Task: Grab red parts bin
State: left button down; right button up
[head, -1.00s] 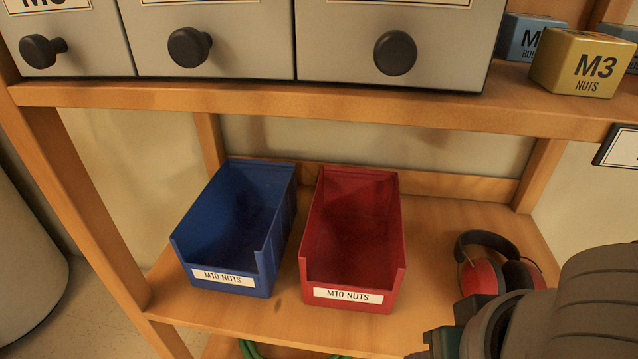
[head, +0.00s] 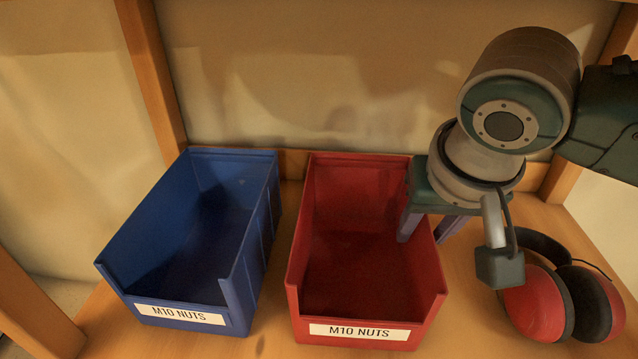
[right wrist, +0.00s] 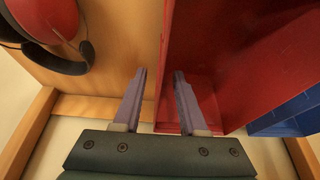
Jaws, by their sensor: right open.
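The red parts bin (head: 365,270), labelled M10 NUTS, stands upright and empty on the wooden shelf. It also shows in the right wrist view (right wrist: 230,50). My right gripper (head: 422,236) points down at the bin's right side wall, toward the back. It is open, with one finger inside the bin and the other outside, so the wall lies between them. The right wrist view shows the two fingers (right wrist: 160,73) apart on either side of this wall. Whether either finger touches the wall I cannot tell. My left gripper is not in view.
A blue bin (head: 190,250), also labelled M10 NUTS, stands close to the left of the red bin. Red and black earmuffs (head: 560,295) lie to the right, below my right wrist. Wooden posts (head: 152,75) and a back rail bound the shelf.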

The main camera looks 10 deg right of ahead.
aim_at(412, 239)
jog(key=shift+w+d+b, duration=0.15)
jog(key=shift+w+b, duration=0.2)
jog(key=shift+w, duration=0.3)
jog(key=b+x, duration=0.3)
jog(key=x, duration=0.2)
grip_shut()
jog(key=shift+s+d, duration=0.1)
jog(key=shift+d, duration=0.05)
dwell(0.7)
